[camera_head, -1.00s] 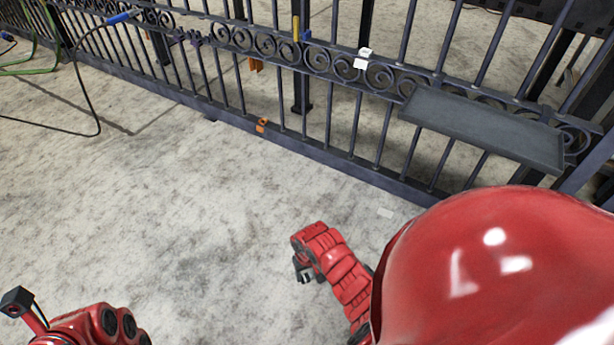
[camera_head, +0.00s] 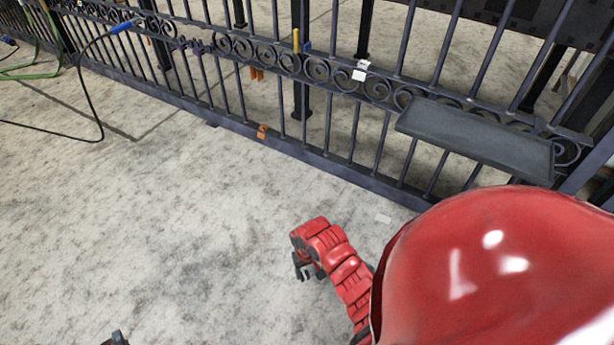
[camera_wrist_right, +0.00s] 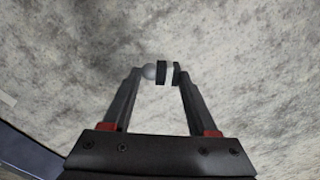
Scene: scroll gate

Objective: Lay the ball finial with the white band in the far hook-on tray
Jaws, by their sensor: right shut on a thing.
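The ball finial (camera_wrist_right: 149,72) shows in the right wrist view, with a grey ball end, dark parts and a white band (camera_wrist_right: 169,72). My right gripper (camera_wrist_right: 160,74) is shut on it, the finial lying crosswise between the fingertips. In the head view my right gripper (camera_head: 304,270) is low over the floor, in front of the gate; the finial is hard to make out there. A dark grey hook-on tray (camera_head: 475,138) hangs on the gate at right, beyond and to the right of this gripper. It looks empty. No second tray shows.
The dark scroll gate (camera_head: 290,75) runs across the back. It carries a white block (camera_head: 360,72), a yellow piece (camera_head: 296,40) and orange pieces (camera_head: 262,131). A black cable (camera_head: 98,115) hangs at left. The floor (camera_head: 170,220) before the gate is clear.

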